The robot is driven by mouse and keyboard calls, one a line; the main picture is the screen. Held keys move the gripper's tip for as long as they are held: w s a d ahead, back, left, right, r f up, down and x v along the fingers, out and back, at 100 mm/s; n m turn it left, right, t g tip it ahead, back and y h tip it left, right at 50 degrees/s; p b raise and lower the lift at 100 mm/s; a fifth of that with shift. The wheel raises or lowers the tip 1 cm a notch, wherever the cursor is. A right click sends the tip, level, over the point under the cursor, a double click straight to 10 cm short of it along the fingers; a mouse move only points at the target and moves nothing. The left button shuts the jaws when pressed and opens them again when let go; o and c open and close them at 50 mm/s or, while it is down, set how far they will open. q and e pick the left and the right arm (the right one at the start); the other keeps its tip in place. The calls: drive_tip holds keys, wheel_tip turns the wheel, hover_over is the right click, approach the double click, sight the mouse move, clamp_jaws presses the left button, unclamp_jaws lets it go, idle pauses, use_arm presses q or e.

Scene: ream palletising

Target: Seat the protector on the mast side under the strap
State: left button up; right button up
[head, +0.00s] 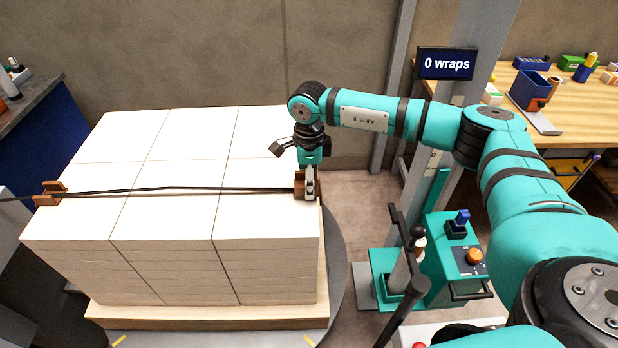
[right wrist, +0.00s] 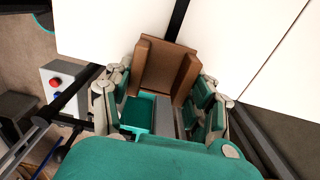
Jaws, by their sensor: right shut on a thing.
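The brown protector (right wrist: 162,68) sits between the fingers of my right gripper (right wrist: 160,105), which is shut on it. In the head view my right gripper (head: 309,182) points down at the right top edge of the white ream stack (head: 168,214), on the mast side; the protector (head: 299,188) is partly hidden there by the fingers. The black strap (head: 220,190) runs across the stack top and meets the protector. I cannot tell whether it passes over or under it. A second brown protector (head: 49,194) sits at the left edge with the strap at it. My left gripper is not in view.
The stack stands on a wooden pallet (head: 210,317) on a round grey turntable (head: 336,275). The grey mast (head: 440,140) carries a display reading "0 wraps" (head: 446,63). A teal machine unit (head: 455,262) stands right of the stack. A workbench (head: 570,120) is at the back right.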

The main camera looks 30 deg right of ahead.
drive_tip(key=shift+f, duration=0.65)
drive_tip(key=o, duration=1.2)
drive_tip(key=shift+o, duration=0.2)
drive_tip(key=shift+r, duration=0.1)
wheel_tip(320, 180, up, 12)
